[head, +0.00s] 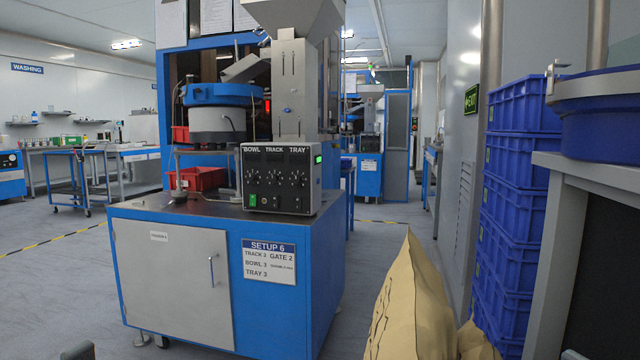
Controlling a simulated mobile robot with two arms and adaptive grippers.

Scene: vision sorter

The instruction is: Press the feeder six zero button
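The feeder control box (281,178) stands on the front right of a blue cabinet, labelled BOWL, TRACK and TRAY, with dials under the labels. A small green switch or button (252,200) is at its lower left, and a small green display (318,160) is on its right side. Smaller controls along the lower edge are too small to read, so I cannot tell which one is the zero button. A SETUP 6 sign (269,261) is on the cabinet front. Neither of my grippers can be made out; only small grey shapes show at the bottom edge.
The blue cabinet (285,331) carries a blue-rimmed bowl feeder (220,95) and a red bin (202,178). Tan sacks (413,310), stacked blue crates (508,213) and a grey-framed stand (550,260) crowd the right. Floor to the cabinet's left is open.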

